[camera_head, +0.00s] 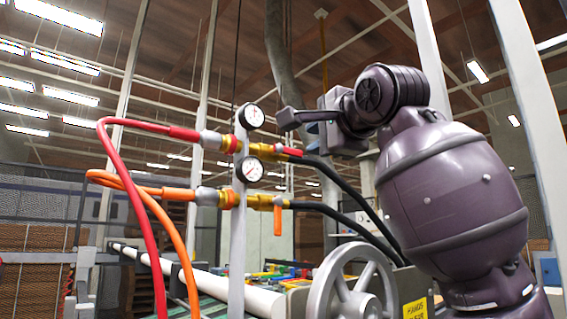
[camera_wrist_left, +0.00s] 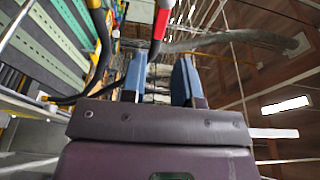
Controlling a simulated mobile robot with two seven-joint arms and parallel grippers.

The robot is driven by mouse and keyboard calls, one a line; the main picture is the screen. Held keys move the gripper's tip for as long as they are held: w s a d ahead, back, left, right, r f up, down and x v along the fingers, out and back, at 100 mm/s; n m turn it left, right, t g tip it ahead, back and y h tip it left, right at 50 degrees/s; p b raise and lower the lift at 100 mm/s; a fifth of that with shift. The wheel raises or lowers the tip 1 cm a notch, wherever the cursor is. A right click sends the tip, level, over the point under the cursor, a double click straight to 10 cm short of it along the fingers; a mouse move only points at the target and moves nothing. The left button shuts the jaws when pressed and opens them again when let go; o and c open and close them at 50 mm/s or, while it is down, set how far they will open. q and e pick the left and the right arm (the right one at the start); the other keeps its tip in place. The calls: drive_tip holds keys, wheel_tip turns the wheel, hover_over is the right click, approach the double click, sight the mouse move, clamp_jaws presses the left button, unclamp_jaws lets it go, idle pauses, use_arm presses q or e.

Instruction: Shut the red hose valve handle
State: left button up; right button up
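The red valve handle (camera_head: 290,152) lies roughly in line with the upper brass valve (camera_head: 265,150), between the red hose (camera_head: 150,125) and a black hose. My left gripper (camera_head: 300,122) is just above and to the right of the red handle, apart from it. In the left wrist view its two blue-padded fingers (camera_wrist_left: 159,80) stand apart with nothing held between them. A red part, likely the handle (camera_wrist_left: 164,5), shows at the top edge there, beyond the fingertips. My right gripper is not in view.
Below, an orange hose (camera_head: 150,190) meets a second brass valve with an orange handle (camera_head: 277,220) hanging down. Two gauges (camera_head: 251,116) sit on the grey post (camera_head: 238,250). A spoked handwheel (camera_head: 355,285) and black hoses (camera_head: 350,190) are close to the right.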

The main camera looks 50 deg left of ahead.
use_arm(q)
drive_tip(key=shift+p+x, duration=0.55)
drive_tip(key=shift+x, duration=3.2)
drive_tip(key=shift+w+a, duration=0.1)
drive_tip(key=m+g+h, duration=0.2)
drive_tip(key=m+g, duration=0.3)
drive_tip(key=m, duration=1.1)
approach(295, 153)
drive_tip(key=shift+s+f+p, duration=0.25)
drive_tip(key=shift+s+f, duration=0.65)
drive_tip(key=shift+s, duration=0.15)
drive_tip(key=shift+s+f+p, duration=0.2)
drive_tip(key=shift+s+f, duration=0.7)
drive_tip(key=shift+s, duration=0.2)
